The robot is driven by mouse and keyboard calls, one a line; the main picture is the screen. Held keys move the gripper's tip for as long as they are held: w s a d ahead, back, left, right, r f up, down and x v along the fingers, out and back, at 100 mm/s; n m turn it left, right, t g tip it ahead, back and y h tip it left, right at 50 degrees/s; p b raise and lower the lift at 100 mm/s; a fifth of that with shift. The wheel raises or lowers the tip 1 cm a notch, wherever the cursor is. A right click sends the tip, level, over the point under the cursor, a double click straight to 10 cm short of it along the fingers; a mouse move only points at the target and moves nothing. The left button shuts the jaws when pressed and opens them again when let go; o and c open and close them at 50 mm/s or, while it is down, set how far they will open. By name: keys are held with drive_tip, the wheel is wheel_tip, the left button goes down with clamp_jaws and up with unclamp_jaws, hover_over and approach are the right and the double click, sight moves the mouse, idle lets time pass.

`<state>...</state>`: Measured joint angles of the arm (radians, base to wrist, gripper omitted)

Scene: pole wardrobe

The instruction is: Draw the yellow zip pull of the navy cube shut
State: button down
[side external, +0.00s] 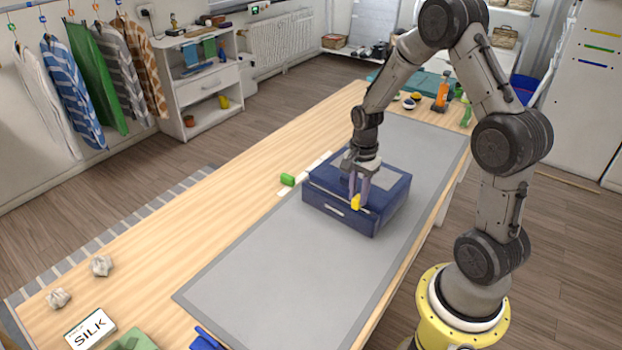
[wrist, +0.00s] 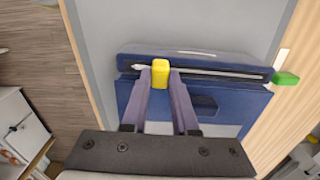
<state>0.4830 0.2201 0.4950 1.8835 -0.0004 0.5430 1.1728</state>
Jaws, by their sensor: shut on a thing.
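The navy cube (side external: 338,217) is a low, box-like fabric case on the grey mat, and its top and front also show in the wrist view (wrist: 245,103). The yellow zip pull (side external: 356,203) is at the cube's upper front edge. In the wrist view the yellow pull (wrist: 160,70) sits on the zip line, nearer its left end. My gripper (side external: 358,192) points down, with its two fingers shut on the yellow pull. In the wrist view my gripper (wrist: 160,78) has a fingertip on each side of it.
The grey mat (side external: 270,265) is clear in front. A SILK card (side external: 90,328) and crumpled pale lumps (side external: 102,265) lie at the near left. An orange bottle (side external: 441,95) stands behind.

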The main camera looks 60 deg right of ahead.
drive_tip(key=shift+s+a, duration=0.15)
drive_tip(key=shift+s, duration=1.6)
drive_tip(key=c, duration=0.6)
unclamp_jaws()
drive_tip(key=shift+c, duration=0.2)
drive_tip(key=shift+r, duration=0.1)
wheel_tip(320, 180, up, 7)
